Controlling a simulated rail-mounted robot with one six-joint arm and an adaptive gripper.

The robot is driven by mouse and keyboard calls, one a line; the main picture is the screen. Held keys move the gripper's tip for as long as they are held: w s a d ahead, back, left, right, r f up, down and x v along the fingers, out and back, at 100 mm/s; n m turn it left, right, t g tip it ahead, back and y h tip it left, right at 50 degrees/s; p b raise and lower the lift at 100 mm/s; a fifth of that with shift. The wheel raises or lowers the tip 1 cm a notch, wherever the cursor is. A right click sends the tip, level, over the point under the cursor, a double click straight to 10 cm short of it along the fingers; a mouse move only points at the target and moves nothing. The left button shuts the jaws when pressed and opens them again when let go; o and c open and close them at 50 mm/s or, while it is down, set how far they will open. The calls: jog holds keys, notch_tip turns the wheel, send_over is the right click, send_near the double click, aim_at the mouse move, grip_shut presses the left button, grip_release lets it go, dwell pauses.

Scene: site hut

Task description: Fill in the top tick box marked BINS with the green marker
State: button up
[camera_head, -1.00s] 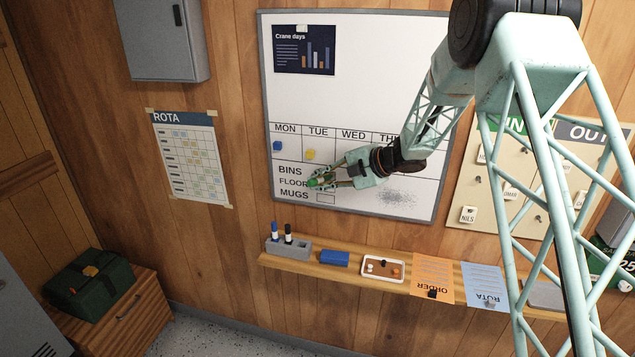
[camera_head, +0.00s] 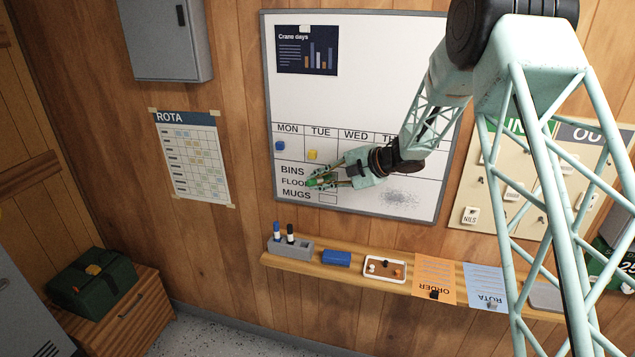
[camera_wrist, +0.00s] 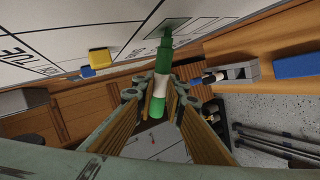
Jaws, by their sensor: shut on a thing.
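My gripper (camera_head: 322,181) is shut on the green marker (camera_wrist: 159,84), which has a white band, and holds it up against the whiteboard (camera_head: 390,60). In the wrist view the marker's tip is at the board, touching or very close, over a grey-green patch (camera_wrist: 166,28) inside a box outline. The BINS label (camera_head: 292,170) is readable left of my gripper, with FLOOR partly covered and MUGS (camera_head: 296,195) below. The MUGS tick box (camera_head: 328,199) looks empty. The upper tick boxes are hidden by my gripper in the head view.
Below the board, a shelf (camera_head: 350,262) carries a grey pen holder (camera_head: 290,249) with two markers, a blue eraser (camera_head: 337,257), a small tray (camera_head: 385,279) and paper sheets. Blue and yellow magnets (camera_head: 312,155) sit above BINS. A grey smudge (camera_head: 398,197) marks the board at right.

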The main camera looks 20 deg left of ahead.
jog(key=shift+a, duration=0.6)
dwell(0.5)
jog(key=shift+s+a, duration=0.1)
jog(key=shift+a, duration=0.3)
jog(key=shift+a, duration=0.15)
jog(key=shift+a, duration=0.35)
jog(key=shift+s, duration=0.1)
dwell(0.6)
jog(key=s+b, duration=0.3)
jog(key=s, duration=0.3)
jog(key=shift+s, duration=0.4)
dwell(0.3)
dwell(0.6)
